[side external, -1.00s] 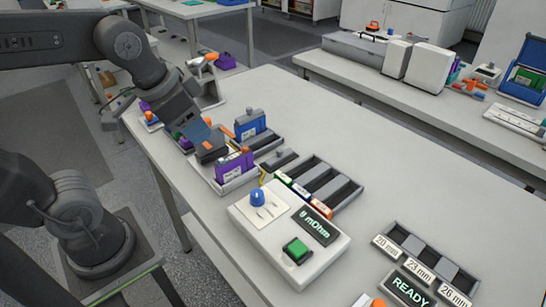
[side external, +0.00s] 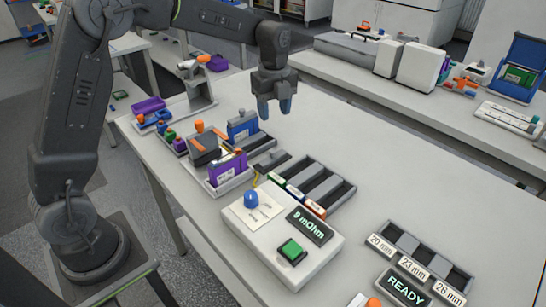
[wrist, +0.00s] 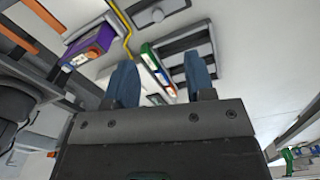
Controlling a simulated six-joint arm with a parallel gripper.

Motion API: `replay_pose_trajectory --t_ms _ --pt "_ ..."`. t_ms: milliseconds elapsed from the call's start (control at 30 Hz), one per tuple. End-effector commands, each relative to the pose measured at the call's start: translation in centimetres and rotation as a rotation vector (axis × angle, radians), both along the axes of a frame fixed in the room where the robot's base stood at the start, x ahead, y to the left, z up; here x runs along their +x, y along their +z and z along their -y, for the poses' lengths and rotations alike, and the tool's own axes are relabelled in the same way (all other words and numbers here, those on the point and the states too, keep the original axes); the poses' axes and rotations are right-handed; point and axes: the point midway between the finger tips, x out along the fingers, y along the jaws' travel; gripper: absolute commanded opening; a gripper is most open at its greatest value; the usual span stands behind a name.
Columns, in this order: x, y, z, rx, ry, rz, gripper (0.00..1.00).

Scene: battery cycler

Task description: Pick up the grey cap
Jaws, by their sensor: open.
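My gripper (side external: 275,105) is open and empty, pointing down above the table, behind and above the battery trays. Its two blue fingers (wrist: 162,85) stand apart in the wrist view. I cannot tell for sure that this is the grey cap. My gripper is not touching it.
A purple battery (side external: 228,167), a blue battery (side external: 243,127) and a dark block with orange strips (side external: 205,150) stand at left. The meter (side external: 265,240) sits in front, the slotted tray (side external: 345,198) to its right. The table's back right is clear.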

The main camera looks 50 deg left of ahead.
Motion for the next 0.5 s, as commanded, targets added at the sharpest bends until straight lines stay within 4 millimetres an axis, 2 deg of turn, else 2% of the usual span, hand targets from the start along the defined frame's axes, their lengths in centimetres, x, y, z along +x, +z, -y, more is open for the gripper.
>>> replay_pose_trajectory --t_ms 300,500 --pt "-0.1 -6.0 0.0 -0.001 0.002 -0.004 0.49" --pt "-0.1 -7.6 0.0 0.0 0.003 -0.001 0.49"
